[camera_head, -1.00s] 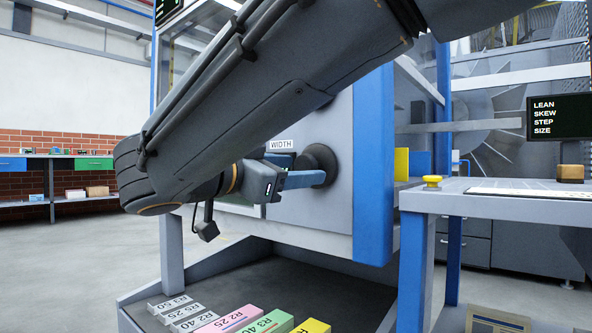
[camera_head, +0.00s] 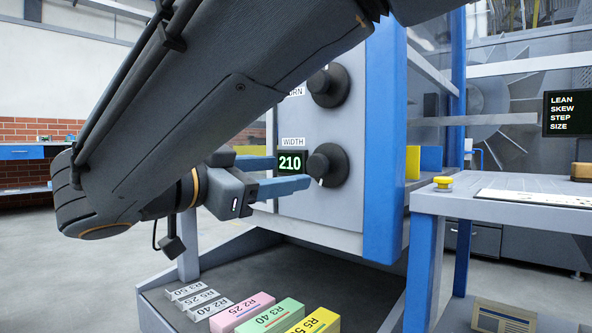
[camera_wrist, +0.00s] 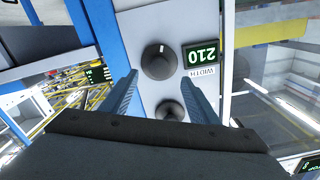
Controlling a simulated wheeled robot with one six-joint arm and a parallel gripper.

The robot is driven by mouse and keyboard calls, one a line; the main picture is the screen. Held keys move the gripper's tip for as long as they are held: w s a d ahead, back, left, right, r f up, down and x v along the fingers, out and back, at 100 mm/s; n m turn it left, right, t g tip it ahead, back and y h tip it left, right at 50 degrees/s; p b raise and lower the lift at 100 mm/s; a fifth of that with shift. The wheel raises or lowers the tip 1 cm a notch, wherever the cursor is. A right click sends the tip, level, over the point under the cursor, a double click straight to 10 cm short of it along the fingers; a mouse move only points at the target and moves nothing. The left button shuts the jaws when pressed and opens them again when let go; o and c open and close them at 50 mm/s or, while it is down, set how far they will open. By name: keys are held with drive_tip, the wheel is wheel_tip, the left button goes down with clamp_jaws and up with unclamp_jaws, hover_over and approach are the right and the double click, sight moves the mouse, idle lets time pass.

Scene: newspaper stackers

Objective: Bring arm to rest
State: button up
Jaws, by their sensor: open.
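My gripper (camera_head: 291,174) is open and empty, its two blue-grey fingers pointing right toward the machine's front panel (camera_head: 290,214). The black WIDTH knob (camera_head: 327,165) stands just beyond the fingertips, apart from them in the head view. Its display (camera_head: 290,163) reads 210. A second black knob (camera_head: 328,86) sits above it, its label partly hidden by my arm. In the wrist view my fingers (camera_wrist: 158,92) spread on either side of the panel, with the WIDTH knob (camera_wrist: 158,62) ahead and the display (camera_wrist: 201,55) upside down beside it.
Below the panel a dark tray (camera_head: 226,260) holds grey labelled bars and pink, green and yellow blocks. At right a grey table (camera_head: 500,205) carries a yellow button (camera_head: 443,183). A blue post (camera_head: 385,150) edges the panel. Open floor lies at left.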

drive_tip(key=s+d+f+n+g+y+p, duration=0.25)
drive_tip(key=s+d+f+n+g, duration=0.2)
drive_tip(key=f, duration=0.25)
drive_tip(key=s+d+f+n+g+y+p, duration=0.1)
drive_tip(key=s+d+f+n+g+p, duration=0.3)
drive_tip(key=d+f+n, duration=0.15)
drive_tip(key=s+a+f+n+g+y+p, duration=0.3)
drive_tip(key=s+n+y+p, duration=0.15)
drive_tip(key=s, duration=0.45)
drive_tip(key=s+a+f+n+g+y+p, duration=0.25)
drive_tip(key=s+n+y+p, duration=0.2)
drive_tip(key=s, duration=0.35)
drive_tip(key=d+r+m+p, duration=0.3)
drive_tip(key=d+r+p, duration=0.7)
drive_tip(key=r+p, duration=0.4)
drive_tip(key=d+r+m+h+p, duration=0.1)
drive_tip(key=d+r+m+p, duration=0.3)
drive_tip(key=d+r+p, duration=0.7)
wheel_tip(320, 180, up, 4)
drive_tip(key=p, duration=1.1)
drive_tip(key=shift+f, duration=0.15)
